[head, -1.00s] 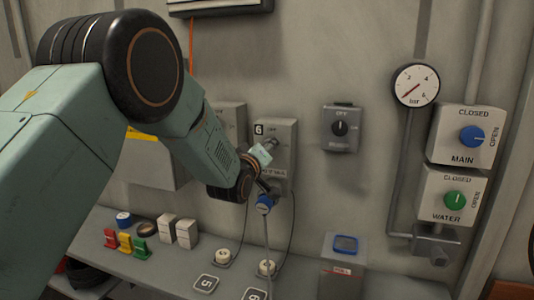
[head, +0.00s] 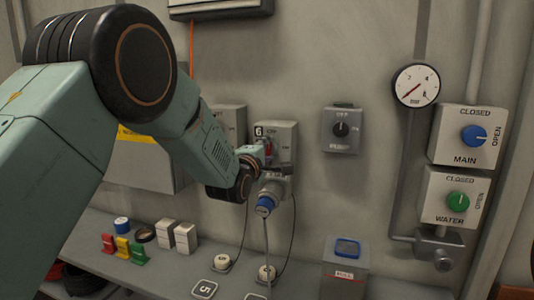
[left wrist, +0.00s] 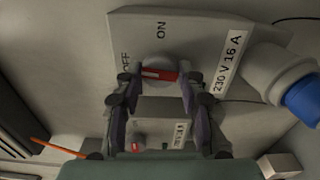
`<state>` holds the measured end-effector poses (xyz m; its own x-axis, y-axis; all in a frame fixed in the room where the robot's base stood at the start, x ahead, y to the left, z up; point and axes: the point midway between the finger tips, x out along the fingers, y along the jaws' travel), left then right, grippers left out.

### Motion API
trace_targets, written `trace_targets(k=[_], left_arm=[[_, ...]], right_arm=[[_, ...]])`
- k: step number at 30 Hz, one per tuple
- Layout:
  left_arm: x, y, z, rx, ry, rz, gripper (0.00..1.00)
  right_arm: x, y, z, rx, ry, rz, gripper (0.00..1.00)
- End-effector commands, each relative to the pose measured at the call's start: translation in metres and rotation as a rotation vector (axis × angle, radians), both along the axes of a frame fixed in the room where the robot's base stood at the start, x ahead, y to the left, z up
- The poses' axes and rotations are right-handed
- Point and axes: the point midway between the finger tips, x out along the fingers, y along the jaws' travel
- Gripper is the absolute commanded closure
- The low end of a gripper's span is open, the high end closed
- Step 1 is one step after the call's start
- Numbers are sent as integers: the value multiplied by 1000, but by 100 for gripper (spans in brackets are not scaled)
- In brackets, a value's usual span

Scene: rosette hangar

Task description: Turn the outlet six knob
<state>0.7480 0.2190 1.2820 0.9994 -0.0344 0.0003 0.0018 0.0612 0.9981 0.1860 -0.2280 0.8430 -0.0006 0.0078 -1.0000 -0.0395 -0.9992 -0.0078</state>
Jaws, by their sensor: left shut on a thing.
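Outlet six is a grey box (head: 288,132) on the wall, marked 6, with a blue plug (head: 264,205) in its socket below. Its round knob (left wrist: 158,61) carries a red bar and sits between ON and OFF lettering in the left wrist view. My left gripper (head: 270,165) is at the front of this box. In the left wrist view its two dark fingers (left wrist: 156,90) stand on both sides of the knob and are shut on it. The red bar lies roughly level across the picture, between the fingertips. My right gripper is not in view.
The shelf below holds coloured clips (head: 123,247), white blocks (head: 185,237) and a grey bin (head: 344,270). A grey switch box (head: 342,130), a gauge (head: 416,86), a main valve (head: 466,136) and a water valve (head: 456,197) are to the right. A cable hangs from the plug.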

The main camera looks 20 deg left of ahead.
Motion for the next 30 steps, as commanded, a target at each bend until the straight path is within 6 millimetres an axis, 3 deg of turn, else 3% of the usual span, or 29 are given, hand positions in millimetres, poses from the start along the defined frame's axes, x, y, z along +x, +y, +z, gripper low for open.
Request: trace_targets(k=[10, 26, 27, 30], left_arm=[[0, 1, -1, -131, 6, 2, 93], [0, 1, -1, -153, 7, 2, 93], [0, 1, -1, -153, 8, 2, 60], [0, 1, -1, -152, 8, 2, 51]], right_arm=[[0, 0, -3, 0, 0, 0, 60], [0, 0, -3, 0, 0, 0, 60], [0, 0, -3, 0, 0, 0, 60], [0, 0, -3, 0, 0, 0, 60]])
